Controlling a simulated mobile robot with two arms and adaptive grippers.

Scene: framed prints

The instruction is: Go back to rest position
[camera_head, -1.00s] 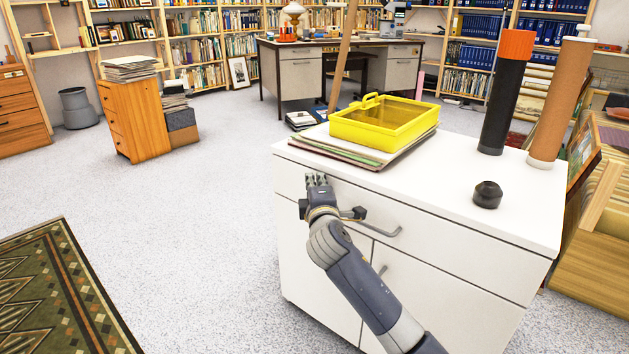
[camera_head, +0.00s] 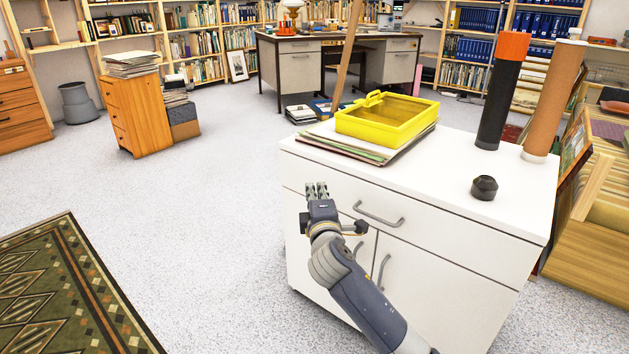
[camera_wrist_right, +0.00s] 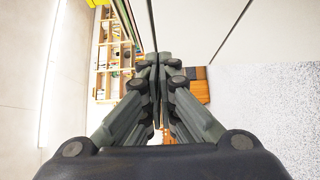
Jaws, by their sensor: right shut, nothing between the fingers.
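My right gripper (camera_head: 317,190) is shut and empty in front of the left part of the white cabinet (camera_head: 470,232). It points away from me, at about the height of the top drawer, left of the drawer handle (camera_head: 379,214). In the right wrist view its fingers (camera_wrist_right: 158,95) are together with nothing between them, and the pale cabinet front runs close by. My left gripper does not show in either view.
On the cabinet top are a yellow box (camera_head: 388,118) on a stack of folders, a black tube with an orange cap (camera_head: 500,95), a brown tube (camera_head: 553,100) and a small black cap (camera_head: 484,187). Open floor (camera_head: 200,220) lies left of the cabinet, with a patterned rug (camera_head: 70,290).

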